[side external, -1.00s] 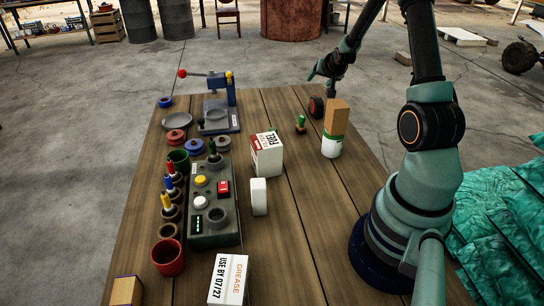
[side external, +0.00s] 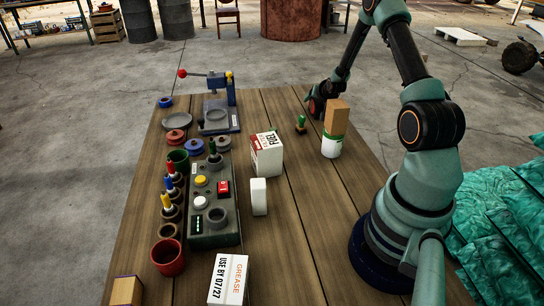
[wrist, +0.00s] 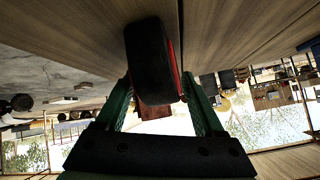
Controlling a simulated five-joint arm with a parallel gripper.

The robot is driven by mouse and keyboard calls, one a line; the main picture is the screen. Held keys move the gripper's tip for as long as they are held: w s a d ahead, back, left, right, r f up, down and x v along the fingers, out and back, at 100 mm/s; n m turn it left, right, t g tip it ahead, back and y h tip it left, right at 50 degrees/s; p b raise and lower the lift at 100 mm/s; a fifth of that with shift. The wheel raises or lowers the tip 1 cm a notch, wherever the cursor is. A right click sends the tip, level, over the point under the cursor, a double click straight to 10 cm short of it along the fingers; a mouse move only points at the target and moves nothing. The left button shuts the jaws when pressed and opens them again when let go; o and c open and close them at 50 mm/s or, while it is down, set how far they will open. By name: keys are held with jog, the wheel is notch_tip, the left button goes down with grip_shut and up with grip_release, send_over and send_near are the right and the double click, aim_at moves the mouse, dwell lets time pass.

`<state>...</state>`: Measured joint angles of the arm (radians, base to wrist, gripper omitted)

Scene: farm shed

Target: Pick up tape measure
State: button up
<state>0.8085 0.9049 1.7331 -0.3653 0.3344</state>
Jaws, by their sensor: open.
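The tape measure (wrist: 150,62) is a black, rounded block with a red side, close up in the wrist view. In the side external view a small red part of the tape measure (side external: 316,106) shows near the right far edge of the table, mostly hidden by my gripper. My gripper (wrist: 160,90) is open, its two green fingers on either side of the near end of the tape measure. I cannot tell whether the fingers touch it.
The FUEL box (side external: 267,155) stands further left.

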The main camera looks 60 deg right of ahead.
jog(key=shift+w+d+f, duration=0.35)
jog(key=shift+f, duration=0.05)
grip_shut()
